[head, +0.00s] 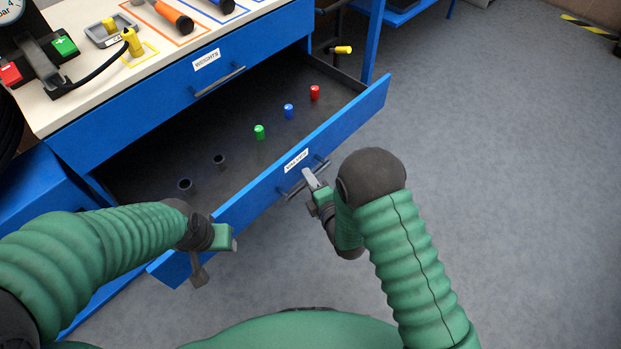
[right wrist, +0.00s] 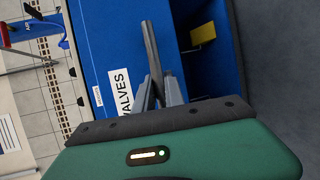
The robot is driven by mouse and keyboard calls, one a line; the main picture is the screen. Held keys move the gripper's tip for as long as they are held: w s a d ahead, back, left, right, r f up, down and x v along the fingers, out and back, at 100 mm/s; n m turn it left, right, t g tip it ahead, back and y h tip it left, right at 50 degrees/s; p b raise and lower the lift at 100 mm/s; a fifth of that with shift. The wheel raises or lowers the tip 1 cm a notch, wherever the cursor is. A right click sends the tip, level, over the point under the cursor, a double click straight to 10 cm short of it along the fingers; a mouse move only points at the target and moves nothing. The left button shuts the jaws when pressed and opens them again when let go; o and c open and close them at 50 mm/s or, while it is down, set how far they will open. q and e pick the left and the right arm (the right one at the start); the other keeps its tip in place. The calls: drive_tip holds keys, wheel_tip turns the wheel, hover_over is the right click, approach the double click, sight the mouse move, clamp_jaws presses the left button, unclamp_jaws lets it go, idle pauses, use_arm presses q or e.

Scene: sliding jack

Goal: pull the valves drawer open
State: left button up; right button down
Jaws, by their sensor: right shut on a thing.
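The valves drawer (head: 345,130) is pulled well out from the blue bench, and its dark inside shows in the head view. Its front bears a white label, which reads as VALVES in the right wrist view (right wrist: 119,92). My right gripper (head: 312,186) is shut on the drawer's grey bar handle (head: 294,191); the handle also shows between the fingers in the right wrist view (right wrist: 151,50). My left gripper (head: 207,258) is by the left end of the drawer front; its jaw opening is unclear and I cannot tell if it touches.
In the drawer stand a green (head: 259,131), a blue (head: 288,111) and a red piece (head: 315,92), plus two dark ones. A closed upper drawer (head: 150,98) is above, under a worktop with tools. The grey floor (head: 480,180) at right is clear.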

drive_tip(key=shift+s+a+f, duration=0.15)
drive_tip(key=shift+s+f, duration=0.05)
drive_tip(key=shift+f, duration=0.1)
drive_tip(key=c, duration=1.6)
unclamp_jaws()
drive_tip(key=shift+o, duration=1)
drive_tip(key=shift+w, duration=0.1)
drive_tip(key=shift+r, duration=0.15)
drive_tip(key=p+v, duration=0.5)
drive_tip(key=v, duration=1.1)
drive_tip(key=shift+s, duration=0.35)
drive_tip(key=shift+w+d, duration=0.15)
drive_tip(key=shift+d, duration=0.05)
